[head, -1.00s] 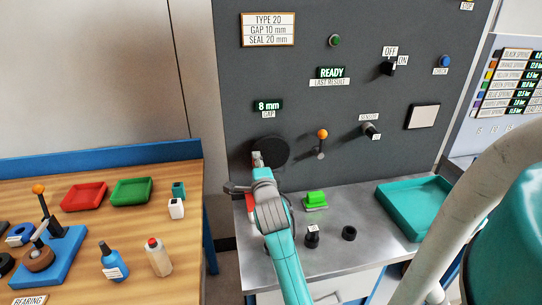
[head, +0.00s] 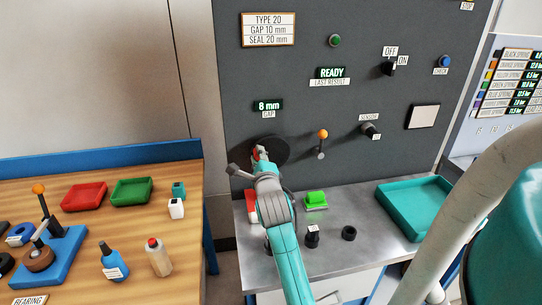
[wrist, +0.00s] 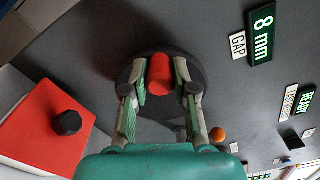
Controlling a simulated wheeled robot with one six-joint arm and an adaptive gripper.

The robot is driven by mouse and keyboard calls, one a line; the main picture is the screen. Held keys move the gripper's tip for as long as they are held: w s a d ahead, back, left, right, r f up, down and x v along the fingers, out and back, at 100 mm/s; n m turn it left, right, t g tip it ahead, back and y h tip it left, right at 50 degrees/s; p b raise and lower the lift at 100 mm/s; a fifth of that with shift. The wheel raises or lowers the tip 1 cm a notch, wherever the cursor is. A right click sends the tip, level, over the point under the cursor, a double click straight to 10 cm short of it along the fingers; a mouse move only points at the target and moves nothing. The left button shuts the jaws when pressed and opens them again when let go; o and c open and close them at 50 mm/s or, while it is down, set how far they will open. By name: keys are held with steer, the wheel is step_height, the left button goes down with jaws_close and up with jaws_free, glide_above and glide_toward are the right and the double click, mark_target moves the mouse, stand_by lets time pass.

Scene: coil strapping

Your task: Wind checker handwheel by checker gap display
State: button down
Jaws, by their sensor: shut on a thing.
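The checker handwheel (head: 273,150) is a dark round disc on the grey panel, below the gap display. My gripper (head: 259,154) is at the wheel, shut on its red knob. In the wrist view the red handwheel knob (wrist: 159,75) sits between the two fingers of my gripper (wrist: 160,78), with the dark disc (wrist: 195,73) behind it. The gap display (head: 267,105) reads 8 mm; it also shows in the wrist view (wrist: 262,33). The sign above (head: 268,29) reads TYPE 20, GAP 10 mm, SEAL 20 mm.
An orange-tipped lever (head: 322,140) stands close right of the wheel, with the sensor knob (head: 369,130) beyond it. On the metal bench are a green block (head: 316,199), a dark ring (head: 349,233) and a teal tray (head: 417,207). A red item (wrist: 45,128) lies below the wheel.

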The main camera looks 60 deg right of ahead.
mark_target(264, 143)
steer(key=m, duration=0.1)
steer(key=r+m, duration=0.1)
steer(key=s+m, duration=0.1)
steer(key=m, duration=0.1)
steer(key=shift+d+r, duration=0.25)
steer(key=shift+d, duration=0.1)
steer(key=shift+d+r+m, duration=0.1)
steer(key=shift+m, duration=0.3)
steer(key=shift+s+d+r+m, duration=0.15)
steer(key=shift+s+m, duration=0.05)
steer(key=shift+m, duration=0.4)
steer(key=shift+s+d+r+m, duration=0.1)
steer(key=shift+s+r+m, duration=0.05)
steer(key=shift+m, duration=0.45)
steer(key=shift+d, duration=0.1)
